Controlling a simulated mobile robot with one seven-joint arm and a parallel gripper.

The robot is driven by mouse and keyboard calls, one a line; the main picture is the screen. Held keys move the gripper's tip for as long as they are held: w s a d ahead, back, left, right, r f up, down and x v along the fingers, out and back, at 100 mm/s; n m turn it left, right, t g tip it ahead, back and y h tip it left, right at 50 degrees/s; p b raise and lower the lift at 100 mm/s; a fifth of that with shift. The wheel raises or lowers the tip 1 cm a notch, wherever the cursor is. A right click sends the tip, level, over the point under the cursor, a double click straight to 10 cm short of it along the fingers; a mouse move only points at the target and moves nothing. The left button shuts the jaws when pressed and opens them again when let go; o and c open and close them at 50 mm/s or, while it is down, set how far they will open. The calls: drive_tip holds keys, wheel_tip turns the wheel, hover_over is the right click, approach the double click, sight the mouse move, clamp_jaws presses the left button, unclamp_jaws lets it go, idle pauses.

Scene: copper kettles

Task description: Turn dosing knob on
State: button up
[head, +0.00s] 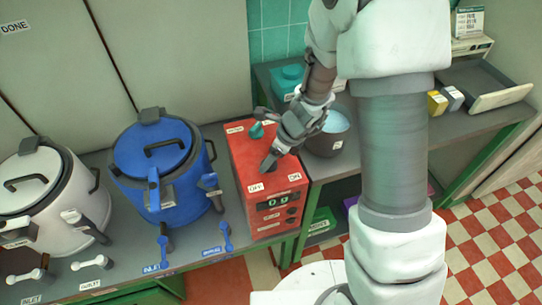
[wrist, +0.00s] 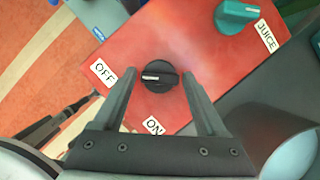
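The dosing unit is a red box (head: 262,200) in the head view, with a lit display on its front. In the wrist view its black round knob (wrist: 160,82) has a white mark on the left half, towards the OFF label (wrist: 103,72). The ON label (wrist: 153,126) lies below the knob, on the gripper side. My gripper (wrist: 160,73) is open, with one finger on each side of the knob. I cannot tell whether either finger touches it. In the head view my gripper (head: 269,163) is over the red box's top and hides part of it.
A teal knob (wrist: 237,15) by a JUICE label sits on the same red top. A blue kettle (head: 155,165) and a white kettle (head: 45,185) stand left of the box. A dark pot (head: 328,144) with pale blue contents stands close on its right.

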drive_tip(key=c, duration=1)
drive_tip(key=n+g, duration=0.1)
drive_tip(key=n, duration=0.1)
drive_tip(key=n+p, duration=0.1)
drive_tip(key=n, duration=0.1)
drive_tip(key=shift+w+d+n+g+y+p, duration=0.1)
drive_tip(key=shift+w+n+g+y+p, duration=0.1)
drive_tip(key=shift+n+g+y+p, duration=0.15)
drive_tip(key=n+g, duration=0.2)
drive_tip(key=n, duration=0.2)
drive_tip(key=shift+w+n+p, duration=0.1)
drive_tip(key=shift+n+p, duration=0.2)
drive_tip(key=shift+n, duration=0.05)
drive_tip(key=n+g+h, duration=0.1)
drive_tip(key=n, duration=0.3)
drive_tip(key=shift+w, duration=0.1)
drive_tip(key=shift+a+n+g+h, duration=0.1)
drive_tip(key=shift+n+g+h, duration=0.25)
drive_tip(key=shift+n, duration=0.8)
drive_tip(key=shift+a+n+g+h, duration=0.1)
drive_tip(key=shift+n+g+h, duration=0.2)
drive_tip(key=shift+n, duration=0.85)
drive_tip(key=o, duration=1.4)
drive_tip(key=shift+c, duration=0.2)
